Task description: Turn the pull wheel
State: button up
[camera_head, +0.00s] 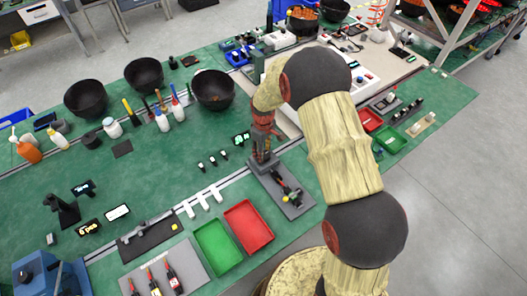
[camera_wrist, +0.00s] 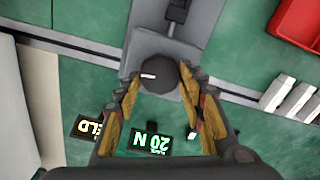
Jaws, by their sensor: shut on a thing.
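The pull wheel (camera_wrist: 158,77) is a dark round knob with a white mark on its face, on a grey test stand (camera_wrist: 160,45) in the wrist view. My gripper (camera_wrist: 162,84) has its two yellow-padded fingers on either side of the wheel and is shut on it. In the head view my gripper (camera_head: 262,128) reaches down to the stand on the green bench. The stand's grey base (camera_head: 290,203) shows there, but the wheel is hidden by my gripper.
A red tray (camera_head: 248,227) and a green tray (camera_head: 218,246) sit in front of the stand. White brackets (camera_head: 203,200) lie to its left. A black bowl (camera_head: 213,88) and several bottles stand farther back. The bench left of the stand has bare green mat.

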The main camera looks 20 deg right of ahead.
jog(key=n, duration=0.4)
jog(key=shift+n, duration=0.3)
jog(key=n, duration=0.3)
jog(key=shift+s+n, duration=0.1)
jog(key=shift+n, duration=0.2)
jog(key=n, duration=0.3)
jog(key=shift+n, duration=0.3)
jog(key=shift+s+n+p, duration=0.1)
jog(key=shift+n+p, duration=0.2)
jog(key=shift+n, duration=1.5)
jog(key=o, duration=1.2)
jog(key=shift+r, duration=0.15)
